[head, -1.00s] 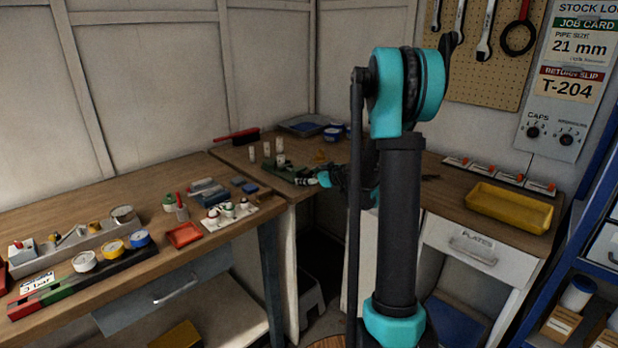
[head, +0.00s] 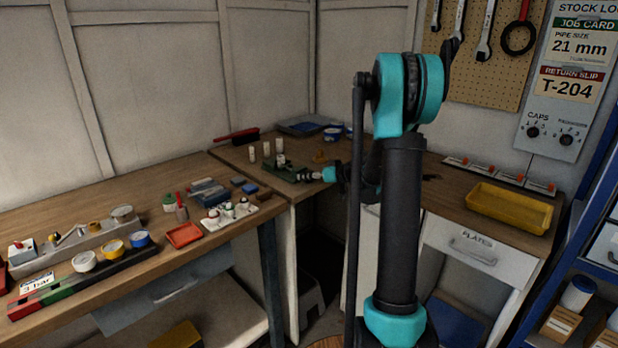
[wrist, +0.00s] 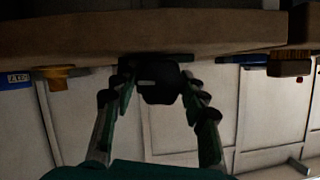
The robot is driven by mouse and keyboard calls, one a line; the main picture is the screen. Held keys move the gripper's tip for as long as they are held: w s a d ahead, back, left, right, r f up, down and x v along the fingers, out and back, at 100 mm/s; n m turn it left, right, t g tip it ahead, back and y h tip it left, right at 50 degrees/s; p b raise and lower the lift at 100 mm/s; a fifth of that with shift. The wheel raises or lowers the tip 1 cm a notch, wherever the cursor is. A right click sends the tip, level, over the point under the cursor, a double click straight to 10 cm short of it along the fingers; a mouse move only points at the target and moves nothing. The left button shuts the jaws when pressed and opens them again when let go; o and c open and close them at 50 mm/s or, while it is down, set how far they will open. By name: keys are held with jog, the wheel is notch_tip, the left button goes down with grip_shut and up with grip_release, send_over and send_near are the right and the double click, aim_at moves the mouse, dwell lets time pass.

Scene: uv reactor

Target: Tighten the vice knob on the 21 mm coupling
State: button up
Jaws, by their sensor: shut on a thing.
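My gripper (wrist: 159,78) has its two fingers on either side of a dark, rounded vice knob (wrist: 160,90) in the wrist view and is shut on it. In the head view my gripper (head: 313,176) reaches in from the right to the near end of the small green vice (head: 284,172) on the far bench. A small pale piece (head: 281,160) shows at the vice's jaws; I cannot tell whether it is the 21 mm coupling. The vice body is mostly hidden behind the knob in the wrist view.
White cylinders (head: 266,148) stand behind the vice. A yellow tray (head: 509,208) is on the right bench. The left bench (head: 150,262) holds several parts. The job card (head: 577,45) reads 21 mm.

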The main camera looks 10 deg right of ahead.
jog(key=o, duration=1.2)
jog(key=shift+c, duration=0.2)
jog(key=v, duration=1.2)
